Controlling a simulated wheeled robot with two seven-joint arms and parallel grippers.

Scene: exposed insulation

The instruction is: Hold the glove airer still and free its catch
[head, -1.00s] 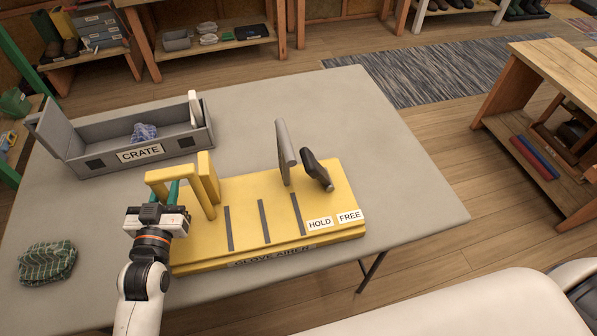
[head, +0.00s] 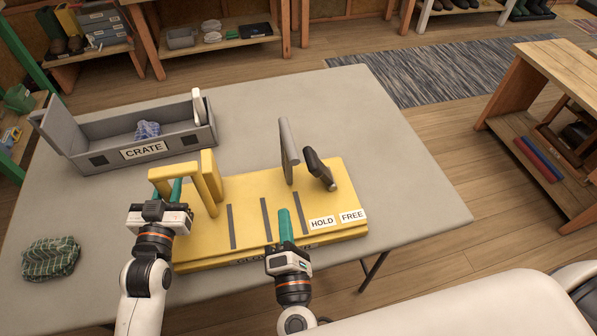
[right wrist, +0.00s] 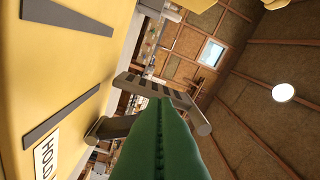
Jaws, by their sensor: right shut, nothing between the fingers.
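The yellow glove airer (head: 250,205) lies on the table, with dark slots and HOLD and FREE labels on top. A grey upright paddle (head: 289,150) and a black lever (head: 318,168) stand at its far right side. My left gripper (head: 175,190) is at the yellow arched handle (head: 208,180) on the left; the handle partly hides its fingers, so its grip is unclear. My right gripper (head: 285,215) is shut and empty over the airer's front, left of the HOLD label. Its green fingers (right wrist: 160,145) lie together in the right wrist view, with a grey bar beyond.
A grey crate (head: 185,142) with a patterned cloth inside stands open at the back left. A green checked bundle (head: 50,258) lies at the table's left front. The grey table (head: 385,135) is clear behind and right of the airer.

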